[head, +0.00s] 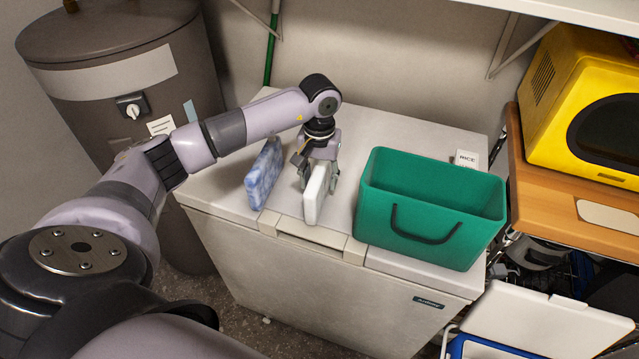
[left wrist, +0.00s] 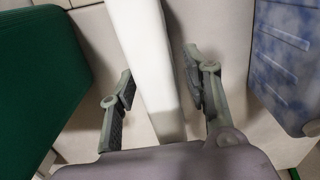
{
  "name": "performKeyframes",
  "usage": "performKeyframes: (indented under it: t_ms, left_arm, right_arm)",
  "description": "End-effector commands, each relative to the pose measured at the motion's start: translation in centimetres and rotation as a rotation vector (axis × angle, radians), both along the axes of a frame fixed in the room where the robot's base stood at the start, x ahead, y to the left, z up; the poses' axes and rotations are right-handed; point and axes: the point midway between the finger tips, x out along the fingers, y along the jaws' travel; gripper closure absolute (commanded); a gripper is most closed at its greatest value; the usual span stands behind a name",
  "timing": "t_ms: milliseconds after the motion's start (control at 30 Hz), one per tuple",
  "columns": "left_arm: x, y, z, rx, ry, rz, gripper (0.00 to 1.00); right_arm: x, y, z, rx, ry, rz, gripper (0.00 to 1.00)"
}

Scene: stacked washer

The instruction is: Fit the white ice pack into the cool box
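The white ice pack (head: 316,194) stands upright on edge on the white chest freezer's lid. My left gripper (head: 320,176) is above and around it, fingers lowered on either side. The cool box appears to be the blue box (head: 480,348) with a raised white lid (head: 545,322) at the bottom right, partly cut off by the frame. My right gripper is out of view.
A blue-and-white mottled slab (head: 263,174) stands left of the pack. A green open tub (head: 432,222) with a dark handle stands to its right. A yellow microwave-like appliance (head: 585,100) sits on a wooden shelf (head: 540,190). The freezer's lid (head: 225,185) has bare room at left.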

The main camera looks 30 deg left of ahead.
Motion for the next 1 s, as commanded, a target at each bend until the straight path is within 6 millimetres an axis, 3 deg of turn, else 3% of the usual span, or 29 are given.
performKeyframes:
  t_ms: [600, 1000]
  left_arm:
    - [0.0, 0.01, 0.06, 0.0, 0.0, 0.0, 0.99]
    - [0.05, 0.02, 0.17, 0.0, -0.002, 0.001, 1.0]
  right_arm:
    - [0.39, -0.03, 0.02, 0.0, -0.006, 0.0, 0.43]
    - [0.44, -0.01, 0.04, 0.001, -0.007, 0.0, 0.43]
